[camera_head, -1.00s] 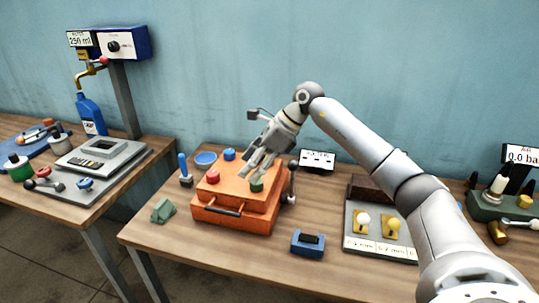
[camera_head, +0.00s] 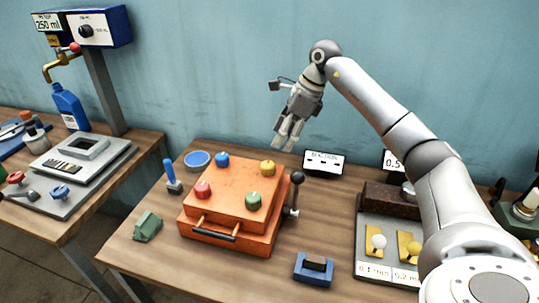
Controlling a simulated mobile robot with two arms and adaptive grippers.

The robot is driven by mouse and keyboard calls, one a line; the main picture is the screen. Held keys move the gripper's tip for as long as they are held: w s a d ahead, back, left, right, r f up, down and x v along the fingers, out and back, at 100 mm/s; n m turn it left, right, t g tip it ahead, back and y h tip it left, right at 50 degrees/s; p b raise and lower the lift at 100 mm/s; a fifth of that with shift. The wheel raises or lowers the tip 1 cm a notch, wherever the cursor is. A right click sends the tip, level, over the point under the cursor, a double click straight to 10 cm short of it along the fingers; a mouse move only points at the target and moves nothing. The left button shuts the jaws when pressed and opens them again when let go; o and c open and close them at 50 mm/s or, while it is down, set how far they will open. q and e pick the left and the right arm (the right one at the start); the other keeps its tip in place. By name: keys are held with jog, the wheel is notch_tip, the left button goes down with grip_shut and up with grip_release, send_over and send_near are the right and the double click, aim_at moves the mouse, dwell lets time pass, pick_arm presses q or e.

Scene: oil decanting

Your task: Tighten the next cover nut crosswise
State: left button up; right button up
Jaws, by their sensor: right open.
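The orange housing (camera_head: 228,197) stands on the middle table with its cover on. Several coloured cover nuts sit at the corners of its top: a red one (camera_head: 202,189) at the front left, a blue one (camera_head: 222,159) at the back left, a yellow one (camera_head: 267,168) at the back right and a green one (camera_head: 253,201) at the front right. My right gripper (camera_head: 287,143) hangs above and behind the yellow nut, pointing down, open, empty and apart from the nuts. My left gripper does not show.
A black-knobbed lever (camera_head: 295,190) stands at the housing's right side. A blue block (camera_head: 313,269), a green block (camera_head: 147,227), a blue-handled tool (camera_head: 172,177) and a blue ring-shaped dish (camera_head: 197,159) lie around it. A grey tray with yellow pieces (camera_head: 408,247) is to the right.

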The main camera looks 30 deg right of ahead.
aim_at(268, 164)
jog(key=a+f, duration=0.1)
jog(key=a+f+p, duration=0.1)
jog(key=f, duration=0.1)
jog(key=shift+s+a+f, duration=0.15)
jog(key=shift+a, duration=0.05)
jog(key=x, duration=0.3)
jog(key=p+x, duration=0.1)
jog(key=shift+w+d+f, duration=0.15)
jog(key=shift+w+f, duration=0.1)
jog(key=shift+w, duration=0.1)
jog(key=shift+w+f, duration=0.1)
jog(key=shift+f, duration=0.55)
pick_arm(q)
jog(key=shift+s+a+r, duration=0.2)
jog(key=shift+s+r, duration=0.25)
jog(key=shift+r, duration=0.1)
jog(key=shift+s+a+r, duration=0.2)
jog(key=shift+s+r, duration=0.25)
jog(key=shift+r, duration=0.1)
pick_arm(e)
jog(key=c, duration=1)
